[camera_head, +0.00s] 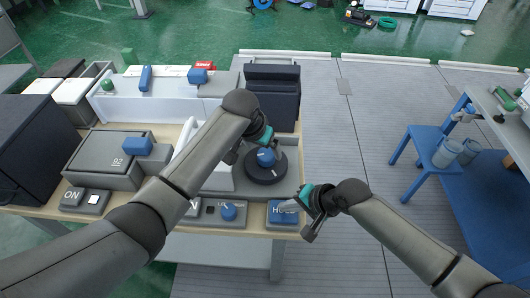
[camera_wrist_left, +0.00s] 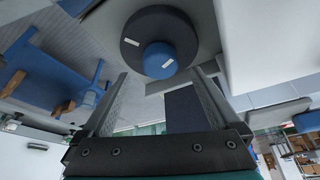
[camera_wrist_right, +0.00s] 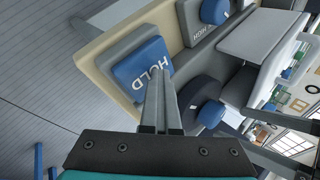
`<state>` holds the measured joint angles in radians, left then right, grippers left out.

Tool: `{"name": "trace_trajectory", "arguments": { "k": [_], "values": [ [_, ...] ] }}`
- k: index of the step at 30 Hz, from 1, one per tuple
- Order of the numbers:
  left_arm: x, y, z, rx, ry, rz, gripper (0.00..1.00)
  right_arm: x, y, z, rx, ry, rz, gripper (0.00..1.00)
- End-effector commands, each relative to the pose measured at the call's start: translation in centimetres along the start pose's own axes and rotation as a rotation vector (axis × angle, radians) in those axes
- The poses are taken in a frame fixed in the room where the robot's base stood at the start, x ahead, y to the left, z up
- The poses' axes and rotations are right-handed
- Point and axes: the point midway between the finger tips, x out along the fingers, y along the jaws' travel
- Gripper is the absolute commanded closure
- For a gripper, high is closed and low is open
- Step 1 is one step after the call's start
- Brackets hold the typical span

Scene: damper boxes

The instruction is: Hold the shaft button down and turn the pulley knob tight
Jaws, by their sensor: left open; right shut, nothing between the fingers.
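The pulley is a black disc (camera_head: 265,175) with a blue knob (camera_head: 266,157) at its centre. In the left wrist view, the blue knob (camera_wrist_left: 158,58) and the disc (camera_wrist_left: 130,25) each carry a white mark. My left gripper (camera_wrist_left: 161,75) is open. Its fingertips are on either side of the knob's near edge, with no clear contact. The shaft button is a blue block lettered HOLD (camera_wrist_right: 138,75), at the table's front right corner. My right gripper (camera_wrist_right: 162,72) is shut and empty. Its tips are at the button's edge; I cannot tell whether they press it.
A blue knob (camera_head: 228,212) on a grey base and a white ON button (camera_head: 93,199) line the table's front. A grey box marked 92 (camera_head: 105,160) is at left. A dark box (camera_head: 272,95) stands behind the pulley. Floor to the right is open up to a blue stool (camera_head: 428,148).

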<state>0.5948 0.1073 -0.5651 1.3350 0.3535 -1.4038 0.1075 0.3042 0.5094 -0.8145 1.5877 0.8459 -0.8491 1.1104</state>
Motion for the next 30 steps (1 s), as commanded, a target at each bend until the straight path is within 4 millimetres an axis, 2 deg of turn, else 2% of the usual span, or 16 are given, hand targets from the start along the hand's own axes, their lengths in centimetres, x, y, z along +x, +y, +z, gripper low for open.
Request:
{"name": "trace_trajectory", "arguments": {
  "k": [3,10,24,26,30],
  "values": [
    [1.5,0.0,0.1,0.001,-0.002,-0.001,0.04,0.1,0.2,0.0,0.001,-0.001,0.005,1.00],
    [3.5,0.0,0.0,0.001,-0.001,0.000,0.04,0.1,0.2,0.0,0.001,-0.001,0.005,1.00],
    [4.2,0.0,0.0,0.001,0.000,-0.001,0.04,0.1,0.2,0.0,0.001,-0.001,0.005,1.00],
    [4.2,0.0,0.0,0.001,0.000,-0.001,0.08,0.1,0.2,0.0,0.001,-0.001,0.005,1.00],
    [4.2,0.0,0.0,0.001,0.000,-0.001,0.24,0.1,0.2,0.0,0.001,-0.001,0.005,1.00]
  ]
}}
